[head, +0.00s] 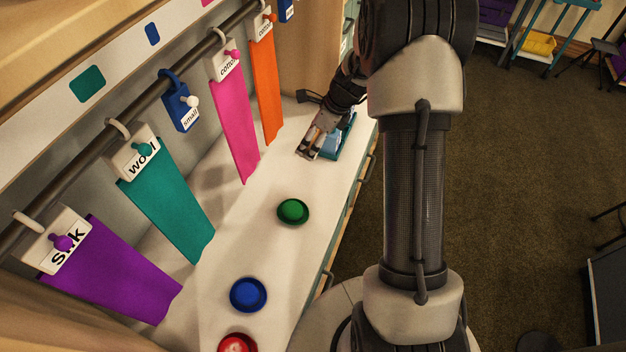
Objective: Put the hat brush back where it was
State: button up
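My gripper (309,154) is at the far part of the white counter, low over its top and beside a teal tray (346,138). It is small and partly hidden by its own arm, so I cannot tell whether its fingers are open or shut on something. I cannot make out the hat brush for sure. Something light blue shows in or over the tray, partly behind the gripper.
Green (293,211), blue (248,294) and red (238,344) round hat-like items stand along the counter (262,240). Fabric strips, such as the purple (112,270) and teal (168,205) ones, hang from a rail (92,178) on the left. Open floor (520,190) lies right.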

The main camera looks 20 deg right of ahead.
aim_at(309, 182)
notch_tip(309, 182, down, 18)
jog(key=b, duration=0.5)
jog(key=shift+w+b, duration=0.1)
jog(key=shift+b, duration=0.2)
jog(key=shift+f, duration=0.15)
jog(key=o, duration=0.6)
jog(key=shift+o, duration=1.3)
